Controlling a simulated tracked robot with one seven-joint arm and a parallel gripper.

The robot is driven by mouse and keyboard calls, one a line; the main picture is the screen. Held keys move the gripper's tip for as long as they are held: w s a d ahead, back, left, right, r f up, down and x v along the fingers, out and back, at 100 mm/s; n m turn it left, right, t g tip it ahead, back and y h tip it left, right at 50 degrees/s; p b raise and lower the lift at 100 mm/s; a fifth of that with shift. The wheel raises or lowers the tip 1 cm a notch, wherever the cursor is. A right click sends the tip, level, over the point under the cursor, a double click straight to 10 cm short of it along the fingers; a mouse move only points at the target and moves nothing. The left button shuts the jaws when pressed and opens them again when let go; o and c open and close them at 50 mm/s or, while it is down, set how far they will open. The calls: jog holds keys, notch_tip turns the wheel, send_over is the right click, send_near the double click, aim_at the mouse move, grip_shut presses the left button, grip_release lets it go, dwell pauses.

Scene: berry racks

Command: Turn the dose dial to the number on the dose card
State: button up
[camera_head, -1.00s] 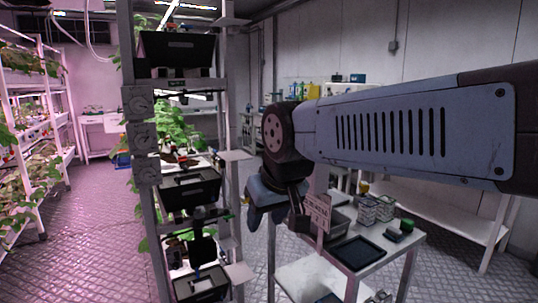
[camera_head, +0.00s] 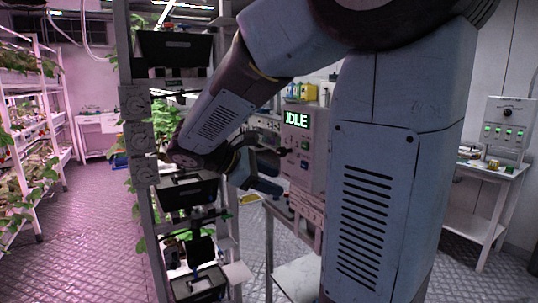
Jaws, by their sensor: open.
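A pale control box (camera_head: 314,160) with a green "IDLE" display (camera_head: 296,119) stands right of the rack. A dark knob (camera_head: 284,151) juts from its front; I cannot tell for sure whether it is the dose dial. My gripper (camera_head: 277,174) is open and empty, its fingers pointing right toward the box just below this knob. I cannot tell whether they touch the box. A small pinkish sign (camera_head: 309,208) with print too small to read is below the box; it may be the dose card.
A tall rack (camera_head: 146,215) with black trays (camera_head: 187,193) stands close left of my gripper. At the far right a second panel (camera_head: 510,127) with a knob and green lights stands on a white table (camera_head: 472,182). Plant shelves (camera_head: 30,150) line the left.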

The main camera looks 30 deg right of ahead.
aim_at(278, 154)
jog(key=w+a+r+n+t+h, duration=0.15)
jog(key=w+n+h, duration=0.45)
jog(key=w, duration=0.7)
jog(key=d, duration=1.2)
jog(key=shift+w+d, duration=0.2)
jog(key=shift+d, duration=0.2)
jog(key=c, duration=1)
jog(key=shift+a, duration=0.1)
jog(key=shift+c, duration=0.2)
